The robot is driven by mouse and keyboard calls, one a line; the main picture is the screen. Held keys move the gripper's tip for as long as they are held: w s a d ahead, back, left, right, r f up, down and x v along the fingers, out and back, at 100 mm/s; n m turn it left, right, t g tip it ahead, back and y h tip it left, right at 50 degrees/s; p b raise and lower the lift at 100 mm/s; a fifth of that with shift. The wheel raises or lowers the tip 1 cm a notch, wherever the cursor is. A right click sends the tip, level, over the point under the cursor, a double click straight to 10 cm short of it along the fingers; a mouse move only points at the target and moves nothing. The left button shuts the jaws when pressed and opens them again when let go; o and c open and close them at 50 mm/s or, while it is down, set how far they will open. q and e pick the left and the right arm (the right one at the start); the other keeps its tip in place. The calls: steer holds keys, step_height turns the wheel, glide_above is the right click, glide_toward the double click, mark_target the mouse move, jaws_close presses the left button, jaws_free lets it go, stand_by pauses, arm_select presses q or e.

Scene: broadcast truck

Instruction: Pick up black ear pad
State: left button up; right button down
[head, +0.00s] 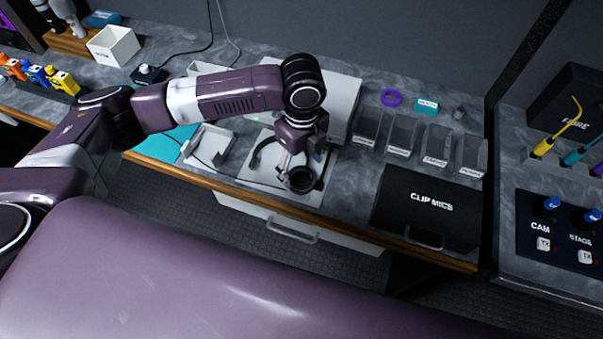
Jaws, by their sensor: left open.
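A round black ring that looks like the black ear pad (302,181) is on a white tray (250,184) at the front of the counter. I cannot tell whether it lies loose or sits on the black headset (262,152) there. My left gripper (296,166) points down over the tray, directly at the far side of the ring. It is open, and its fingers partly cover the headset and the ring's far edge. I cannot tell whether the fingers touch the ring. My right gripper is not in view.
A small white tray (207,147) with a cable lies to the left. A large white box (345,95) is behind my wrist. A drawer handle (290,232) sticks out below.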

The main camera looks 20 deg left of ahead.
mark_target(302, 178)
arm_select(q)
steer(key=shift+f, duration=1.55)
steer(key=shift+c, duration=0.5)
steer(key=c, duration=0.8)
steer(key=shift+c, duration=0.2)
